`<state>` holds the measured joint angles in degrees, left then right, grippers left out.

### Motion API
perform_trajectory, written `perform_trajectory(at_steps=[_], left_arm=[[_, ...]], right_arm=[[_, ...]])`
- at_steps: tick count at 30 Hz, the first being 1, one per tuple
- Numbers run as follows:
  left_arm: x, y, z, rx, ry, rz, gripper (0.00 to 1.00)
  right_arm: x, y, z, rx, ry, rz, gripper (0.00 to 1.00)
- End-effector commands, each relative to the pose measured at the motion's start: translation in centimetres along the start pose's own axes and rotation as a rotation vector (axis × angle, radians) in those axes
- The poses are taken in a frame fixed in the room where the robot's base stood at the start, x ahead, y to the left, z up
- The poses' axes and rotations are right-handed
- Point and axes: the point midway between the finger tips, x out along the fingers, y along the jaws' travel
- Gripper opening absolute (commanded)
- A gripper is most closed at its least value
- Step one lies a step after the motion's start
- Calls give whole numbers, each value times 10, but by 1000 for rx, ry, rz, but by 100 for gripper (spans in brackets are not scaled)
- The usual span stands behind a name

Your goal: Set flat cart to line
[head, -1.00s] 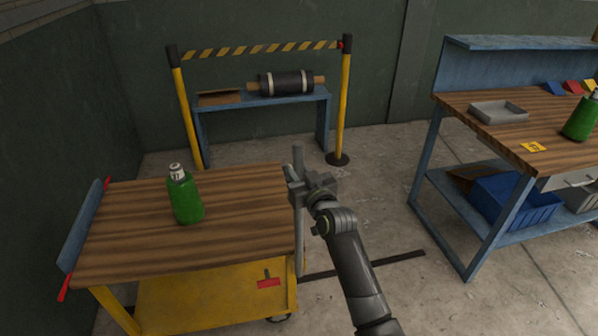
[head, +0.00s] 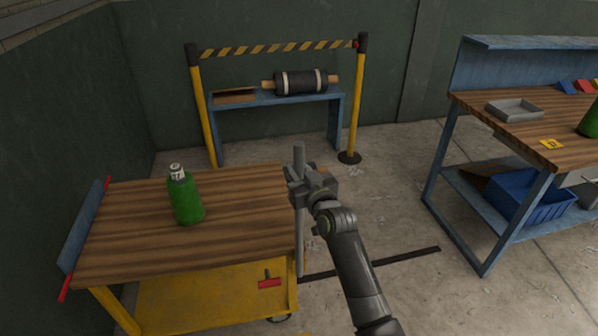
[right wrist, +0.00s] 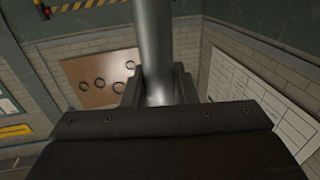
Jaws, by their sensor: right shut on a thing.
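The flat cart (head: 130,247) has a wooden top, a yellow lower shelf (head: 200,302) and a blue panel with red ends at its left side. A green bottle (head: 186,199) with a white cap stands upright on its top. My right gripper (head: 299,182) is shut on the cart's upright grey handle bar (head: 299,235) at the cart's right side; the bar (right wrist: 156,50) also shows between the jaws in the right wrist view. A dark line (head: 385,262) lies on the floor right of the cart, its left end reaching the cart's edge. My left gripper is not in view.
A blue bench (head: 335,125) with a dark roll (head: 301,82) stands behind a striped barrier (head: 280,47) on yellow posts. A blue workbench (head: 455,170) with a tray (head: 514,110) stands at right. Floor between is clear.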

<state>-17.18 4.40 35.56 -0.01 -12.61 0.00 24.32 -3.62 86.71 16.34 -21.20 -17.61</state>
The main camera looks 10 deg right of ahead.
Motion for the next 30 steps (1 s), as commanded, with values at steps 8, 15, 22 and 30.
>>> perform_trajectory(at_steps=[8, 15, 22, 30], left_arm=[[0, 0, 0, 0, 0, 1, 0], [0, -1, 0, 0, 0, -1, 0], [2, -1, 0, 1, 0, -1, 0], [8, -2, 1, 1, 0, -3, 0]], right_arm=[[0, -2, 2, 7, -4, -3, 45], [0, -1, 1, 5, -2, -2, 45], [-14, -1, 2, 6, -1, -1, 45], [-57, -1, 2, 6, -1, -1, 45]])
